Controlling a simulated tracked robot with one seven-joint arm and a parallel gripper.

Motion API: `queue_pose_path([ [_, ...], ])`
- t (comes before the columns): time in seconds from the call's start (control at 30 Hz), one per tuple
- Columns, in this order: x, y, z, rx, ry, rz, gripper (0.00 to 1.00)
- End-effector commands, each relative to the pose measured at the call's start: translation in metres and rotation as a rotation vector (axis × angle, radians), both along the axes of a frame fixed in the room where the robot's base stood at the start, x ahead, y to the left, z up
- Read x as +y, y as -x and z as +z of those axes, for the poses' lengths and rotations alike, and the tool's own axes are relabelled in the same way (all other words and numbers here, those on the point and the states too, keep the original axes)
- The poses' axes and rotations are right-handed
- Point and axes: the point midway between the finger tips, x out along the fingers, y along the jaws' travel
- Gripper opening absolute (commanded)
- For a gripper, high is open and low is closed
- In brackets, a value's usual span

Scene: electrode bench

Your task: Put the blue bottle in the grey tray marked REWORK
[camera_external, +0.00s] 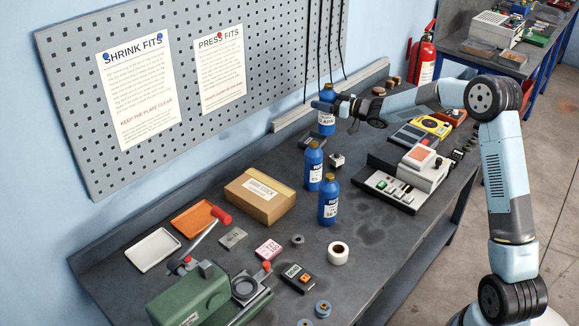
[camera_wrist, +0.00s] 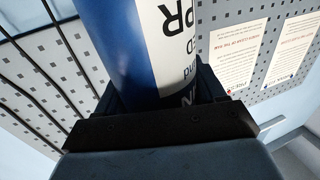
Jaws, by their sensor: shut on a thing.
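My gripper (camera_external: 335,105) is shut on a blue bottle (camera_external: 327,124) with a white label, near the back of the bench below the pegboard. The held bottle is upright; I cannot tell if its base touches the bench. In the wrist view, the held bottle (camera_wrist: 120,45) fills the top middle, with part of its label showing. Two more blue bottles stand on the bench: one (camera_external: 314,168) just nearer than the held one, one (camera_external: 328,203) nearer still. A light grey, empty tray (camera_external: 153,249) lies at the left end; no REWORK mark is readable on it.
An orange tray (camera_external: 200,218) lies beside the grey tray. A cardboard box (camera_external: 260,196) stands between the trays and bottles. A green press (camera_external: 190,295) with a red-knobbed lever is at the front left. A white-and-black device (camera_external: 404,180) stands right of the bottles. Black cords hang behind.

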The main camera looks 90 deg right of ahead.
Motion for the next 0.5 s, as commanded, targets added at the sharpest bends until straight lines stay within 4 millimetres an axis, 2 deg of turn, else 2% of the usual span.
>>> queue_pose_path([
  [0.03,0.000,0.013,0.001,-0.002,0.002,-0.014,0.15],
  [0.1,0.000,0.028,-0.001,-0.006,0.002,-0.031,0.15],
  [0.2,0.000,0.042,-0.002,-0.009,0.005,-0.046,0.15],
  [0.33,-0.005,0.045,-0.005,-0.011,0.005,-0.053,0.15],
  [0.5,-0.025,0.031,-0.017,-0.011,0.004,-0.053,0.15],
])
